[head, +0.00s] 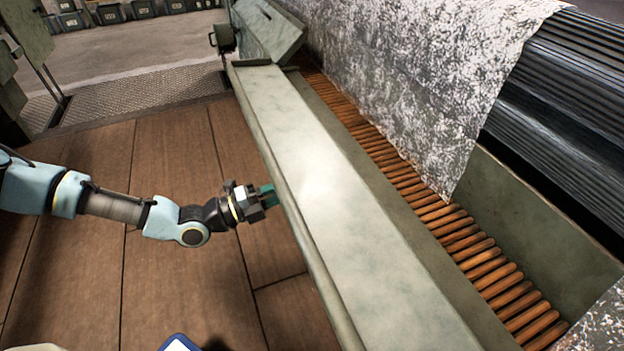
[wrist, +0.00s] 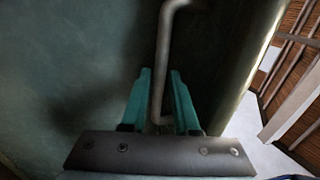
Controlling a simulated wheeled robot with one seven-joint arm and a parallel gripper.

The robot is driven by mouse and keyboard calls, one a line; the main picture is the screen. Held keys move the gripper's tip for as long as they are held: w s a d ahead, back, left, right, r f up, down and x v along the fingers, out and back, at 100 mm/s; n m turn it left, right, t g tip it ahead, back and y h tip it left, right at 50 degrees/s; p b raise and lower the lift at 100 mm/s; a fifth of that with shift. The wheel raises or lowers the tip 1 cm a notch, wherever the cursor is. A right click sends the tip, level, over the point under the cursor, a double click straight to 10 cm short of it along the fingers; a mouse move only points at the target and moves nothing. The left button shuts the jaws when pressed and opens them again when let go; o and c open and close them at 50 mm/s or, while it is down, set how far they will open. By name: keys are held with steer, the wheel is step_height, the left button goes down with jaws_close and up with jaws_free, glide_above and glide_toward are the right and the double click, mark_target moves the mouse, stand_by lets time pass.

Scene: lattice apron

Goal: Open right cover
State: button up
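A long grey-green metal cover (head: 325,185) runs from the upper left to the lower right in the head view; its top lies flat. My gripper (head: 268,196) is at the cover's near side, with teal fingers pointing toward it. In the wrist view a bent grey bar handle (wrist: 160,75) stands in front of a dark green panel (wrist: 60,60). The handle passes between the two fingers of my gripper (wrist: 161,98), and narrow gaps show beside it. I cannot see the handle in the head view.
Behind the cover is a row of orange-brown rollers (head: 465,240), partly under a speckled grey sheet (head: 400,70). A raised metal box section (head: 262,30) stands at the far end. The plank floor (head: 160,160) is clear around my arm. Dark bins (head: 108,14) line the back.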

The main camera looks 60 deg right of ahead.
mark_target(312, 180)
steer(key=shift+x, duration=2)
steer(key=shift+c, duration=0.3)
jaws_close()
steer(key=shift+f, duration=0.1)
